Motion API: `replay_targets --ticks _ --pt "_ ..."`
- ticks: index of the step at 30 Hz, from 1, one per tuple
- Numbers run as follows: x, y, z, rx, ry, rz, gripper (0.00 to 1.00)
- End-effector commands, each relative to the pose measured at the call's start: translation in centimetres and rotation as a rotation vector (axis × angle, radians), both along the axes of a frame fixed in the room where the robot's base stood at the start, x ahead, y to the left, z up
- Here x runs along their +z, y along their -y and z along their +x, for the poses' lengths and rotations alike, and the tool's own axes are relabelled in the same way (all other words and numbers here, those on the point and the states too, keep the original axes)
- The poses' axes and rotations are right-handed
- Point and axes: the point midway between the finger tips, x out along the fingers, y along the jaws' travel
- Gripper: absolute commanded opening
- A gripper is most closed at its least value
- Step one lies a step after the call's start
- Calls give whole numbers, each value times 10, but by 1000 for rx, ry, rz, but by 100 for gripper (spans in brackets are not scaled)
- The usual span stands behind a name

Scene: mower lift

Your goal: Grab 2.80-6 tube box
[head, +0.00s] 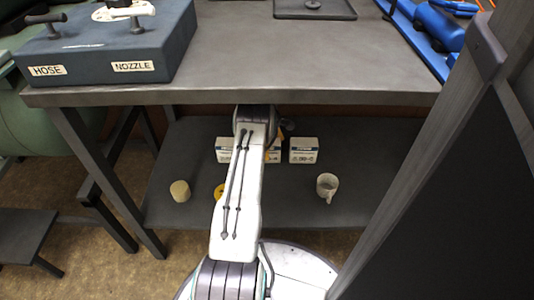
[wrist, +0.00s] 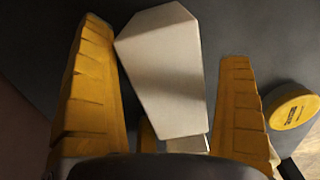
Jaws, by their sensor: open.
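In the wrist view, my gripper (wrist: 166,42) is open, with its two yellow fingers on either side of a pale box (wrist: 165,75). The left finger is very near or against the box's edge; a gap shows on the right. No label shows on the box's visible faces. My gripper is mostly hidden behind my arm there.
The lower shelf (head: 365,180) holds a white mug (head: 327,186), a cream cylinder (head: 180,191) and a yellow round item (head: 219,191), which shows in the wrist view (wrist: 292,107). The workbench top (head: 240,55) overhangs the shelf. A dark panel (head: 450,190) stands at right.

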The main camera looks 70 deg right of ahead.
Motion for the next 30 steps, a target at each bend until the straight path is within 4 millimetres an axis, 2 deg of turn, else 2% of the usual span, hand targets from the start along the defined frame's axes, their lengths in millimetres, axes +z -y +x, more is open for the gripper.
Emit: replay_targets --ticks 3,12,30 --pt "-10 0 0 0 0 0 97" --pt "-11 0 0 0 0 -1 96" --pt "-11 0 0 0 0 -1 42"
